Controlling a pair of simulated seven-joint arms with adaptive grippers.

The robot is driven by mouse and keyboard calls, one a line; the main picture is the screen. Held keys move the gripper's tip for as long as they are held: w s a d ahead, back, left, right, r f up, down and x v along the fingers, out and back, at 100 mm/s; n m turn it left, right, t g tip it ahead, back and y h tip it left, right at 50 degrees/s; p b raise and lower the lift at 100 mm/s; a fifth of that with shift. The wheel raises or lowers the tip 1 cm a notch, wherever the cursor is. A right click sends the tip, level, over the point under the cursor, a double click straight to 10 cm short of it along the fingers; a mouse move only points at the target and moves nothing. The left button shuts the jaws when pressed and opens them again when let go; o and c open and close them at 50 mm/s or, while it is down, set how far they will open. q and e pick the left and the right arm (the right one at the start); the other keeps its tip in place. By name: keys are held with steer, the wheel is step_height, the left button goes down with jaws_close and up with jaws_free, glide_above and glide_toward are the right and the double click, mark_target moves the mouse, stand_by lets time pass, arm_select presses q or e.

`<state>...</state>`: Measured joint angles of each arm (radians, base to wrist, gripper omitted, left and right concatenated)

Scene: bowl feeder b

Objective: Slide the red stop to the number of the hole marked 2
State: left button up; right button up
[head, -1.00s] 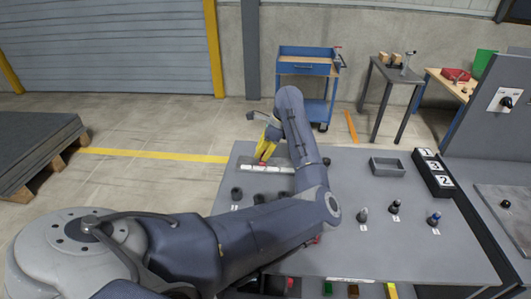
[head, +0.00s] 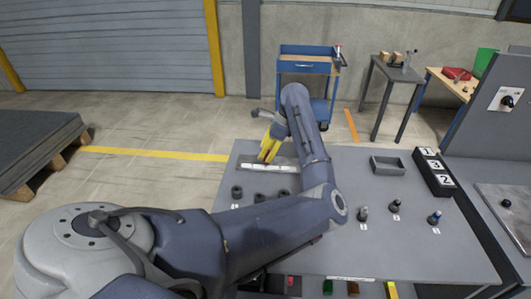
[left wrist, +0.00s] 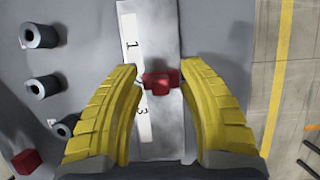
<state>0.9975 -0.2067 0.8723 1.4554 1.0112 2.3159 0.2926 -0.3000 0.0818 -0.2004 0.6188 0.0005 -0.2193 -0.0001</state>
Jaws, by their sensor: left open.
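The red stop (left wrist: 161,81) sits on a grey metal rail (left wrist: 160,20) with a white number strip (left wrist: 132,30) along one side. The strip shows a 1 above the stop and a 3 below it in the left wrist view; I cannot read a number level with the stop. My left gripper (left wrist: 161,88) is open, its yellow fingers on either side of the stop, with no clear grip on it. In the head view the left gripper (head: 267,158) hangs over the strip (head: 268,169) at the table's far left. My right gripper is not in view.
Several dark hollow cylinders (head: 237,192) stand in front of the rail. A red block (left wrist: 26,162) lies near them. Pegs (head: 395,206) stand by labels on the right. A grey tray (head: 388,166) and a black block with labels 1, 3, 2 (head: 435,169) are at back right.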

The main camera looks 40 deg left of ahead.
arm_select(q)
steer(key=v, duration=1.1)
steer(key=shift+r, duration=0.1)
